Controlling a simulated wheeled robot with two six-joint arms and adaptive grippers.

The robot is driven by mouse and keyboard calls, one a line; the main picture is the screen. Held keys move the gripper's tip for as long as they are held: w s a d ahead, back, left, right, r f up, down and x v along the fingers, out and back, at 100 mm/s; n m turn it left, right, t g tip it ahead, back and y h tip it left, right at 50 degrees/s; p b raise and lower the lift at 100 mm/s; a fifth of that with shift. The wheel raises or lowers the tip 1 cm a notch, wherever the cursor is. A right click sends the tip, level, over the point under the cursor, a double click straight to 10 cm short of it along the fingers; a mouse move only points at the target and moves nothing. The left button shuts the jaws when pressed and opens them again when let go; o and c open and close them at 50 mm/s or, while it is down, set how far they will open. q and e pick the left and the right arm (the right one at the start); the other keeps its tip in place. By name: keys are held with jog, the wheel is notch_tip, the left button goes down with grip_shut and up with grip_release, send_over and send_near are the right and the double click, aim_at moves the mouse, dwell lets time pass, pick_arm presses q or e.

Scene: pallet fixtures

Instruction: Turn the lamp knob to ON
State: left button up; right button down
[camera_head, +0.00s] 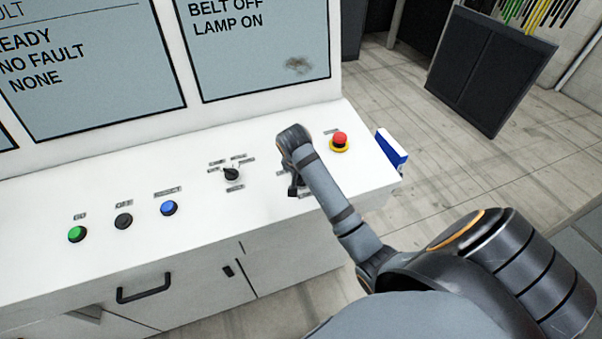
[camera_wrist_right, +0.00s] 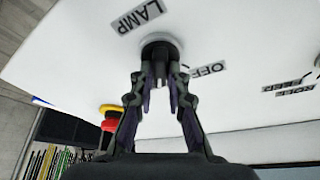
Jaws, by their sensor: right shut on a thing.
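The black lamp knob (camera_wrist_right: 160,48) stands on the white panel, beside the LAMP label (camera_wrist_right: 138,16) and the OFF label (camera_wrist_right: 208,69) in the right wrist view. I cannot see an ON label there or read which way the knob points. My right gripper (camera_wrist_right: 161,80) is shut on the knob. In the head view my right gripper (camera_head: 295,188) is low over the console's right part, and my arm mostly hides the knob. The screen (camera_head: 262,68) above reads BELT OFF and LAMP ON. My left gripper is not in view.
A red emergency button (camera_head: 340,138) on a yellow base stands just right of my right wrist. Another black selector knob (camera_head: 232,174) is to the left. Green (camera_head: 77,234), black (camera_head: 124,221) and blue (camera_head: 168,208) buttons sit further left.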

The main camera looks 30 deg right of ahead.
jog(key=c, duration=1.3)
grip_release()
jog(key=shift+r, duration=0.1)
jog(key=v, duration=0.7)
jog(key=shift+a+r, duration=0.1)
jog(key=shift+r, duration=0.05)
